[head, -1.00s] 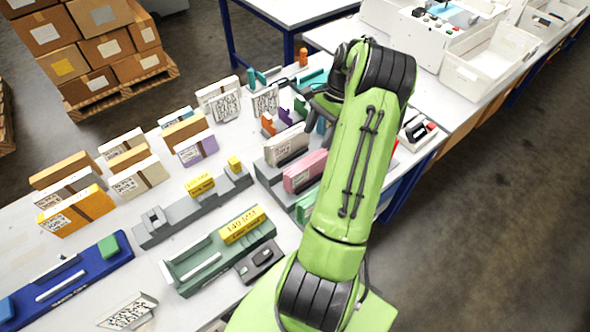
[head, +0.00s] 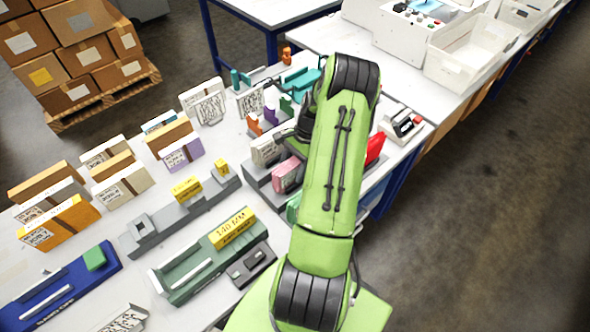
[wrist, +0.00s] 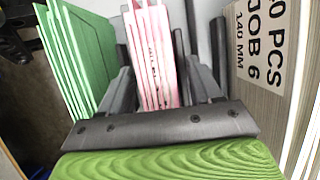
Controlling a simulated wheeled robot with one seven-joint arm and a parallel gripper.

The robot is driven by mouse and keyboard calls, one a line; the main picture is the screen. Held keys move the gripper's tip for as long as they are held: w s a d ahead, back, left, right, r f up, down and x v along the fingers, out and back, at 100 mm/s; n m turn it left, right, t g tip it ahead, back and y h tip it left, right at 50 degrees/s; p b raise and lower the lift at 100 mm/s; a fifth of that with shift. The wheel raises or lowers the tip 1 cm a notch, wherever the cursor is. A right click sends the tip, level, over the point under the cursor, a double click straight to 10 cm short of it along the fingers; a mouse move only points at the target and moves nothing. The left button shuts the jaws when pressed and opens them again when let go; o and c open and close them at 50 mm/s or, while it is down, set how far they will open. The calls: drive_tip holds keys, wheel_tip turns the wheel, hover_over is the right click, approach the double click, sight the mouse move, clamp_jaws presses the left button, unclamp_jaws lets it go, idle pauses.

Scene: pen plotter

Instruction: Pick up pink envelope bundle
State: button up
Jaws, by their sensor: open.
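The pink envelope bundle (head: 287,175) stands on edge in a grey rack on the table, partly hidden by my arm in the head view. In the wrist view the pink bundle (wrist: 153,50) stands between the two fingers of my gripper (wrist: 162,85). One finger is on each side, and a gap shows to the right of the bundle. The fingers are open and not closed on it. In the head view the gripper is mostly hidden behind my green arm.
A green bundle (wrist: 80,55) stands close left of the fingers, and a cream bundle (wrist: 262,55) labelled JOB 6 stands to the right. A red item (head: 375,148) and a dark-faced device (head: 403,122) lie right of my arm. Yellow-block gauges (head: 232,228) sit to the left.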

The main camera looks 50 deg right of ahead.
drive_tip(key=shift+f, duration=0.2)
drive_tip(key=c, duration=1.1)
